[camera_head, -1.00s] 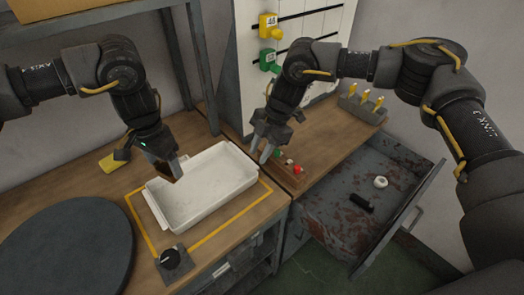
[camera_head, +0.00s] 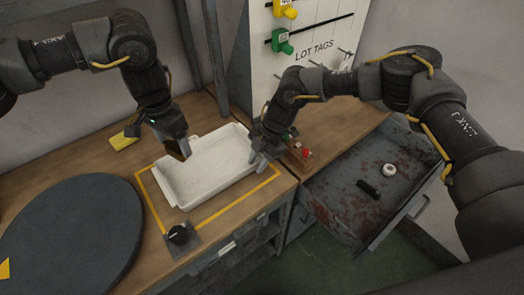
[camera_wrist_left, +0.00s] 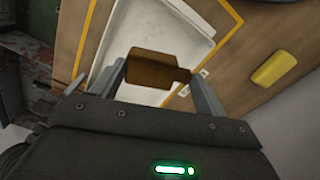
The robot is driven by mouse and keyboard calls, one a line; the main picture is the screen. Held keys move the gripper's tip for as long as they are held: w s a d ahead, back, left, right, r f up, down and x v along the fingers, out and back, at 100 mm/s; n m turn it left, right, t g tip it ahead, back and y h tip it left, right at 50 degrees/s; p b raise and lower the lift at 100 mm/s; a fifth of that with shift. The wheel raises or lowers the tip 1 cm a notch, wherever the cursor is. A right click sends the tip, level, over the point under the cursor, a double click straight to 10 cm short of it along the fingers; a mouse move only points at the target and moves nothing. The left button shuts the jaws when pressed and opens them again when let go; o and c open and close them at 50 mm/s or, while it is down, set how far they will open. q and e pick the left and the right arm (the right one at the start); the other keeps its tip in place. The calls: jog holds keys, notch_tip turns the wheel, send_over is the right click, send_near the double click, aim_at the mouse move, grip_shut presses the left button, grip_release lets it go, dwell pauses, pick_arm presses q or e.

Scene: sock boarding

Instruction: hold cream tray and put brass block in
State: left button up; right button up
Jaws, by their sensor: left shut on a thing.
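The cream tray (camera_head: 205,165) lies on the wooden bench inside a yellow outline. My left gripper (camera_head: 180,151) is over the tray's left part, pointing down. It is shut on the brass block (camera_wrist_left: 157,68), a brown block seen between its fingers in the left wrist view; in the head view the fingers mostly hide it. The block is above the tray floor. My right gripper (camera_head: 262,162) is at the tray's right end, its fingertips at the rim; whether they close on it is unclear. The tray looks empty.
A black knob box (camera_head: 180,236) sits at the tray's front, and a dark round disc (camera_head: 72,238) at left. A yellow block (camera_head: 123,141) lies behind. A board with coloured buttons (camera_head: 302,152) is right of the tray. An open drawer (camera_head: 345,215) holds a white ring and a black piece.

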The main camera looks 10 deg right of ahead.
aim_at(172, 143)
jog(key=shift+s+a+f, duration=0.1)
jog(key=shift+a+f, duration=0.05)
jog(key=shift+f, duration=0.3)
grip_shut()
pick_arm(q)
jog(key=f, duration=0.3)
jog(key=shift+w+a+f, duration=0.15)
jog(key=shift+w+a, duration=0.1)
jog(key=shift+w, duration=0.1)
notch_tip(172, 143, down, 6)
jog(key=shift+r, duration=0.1)
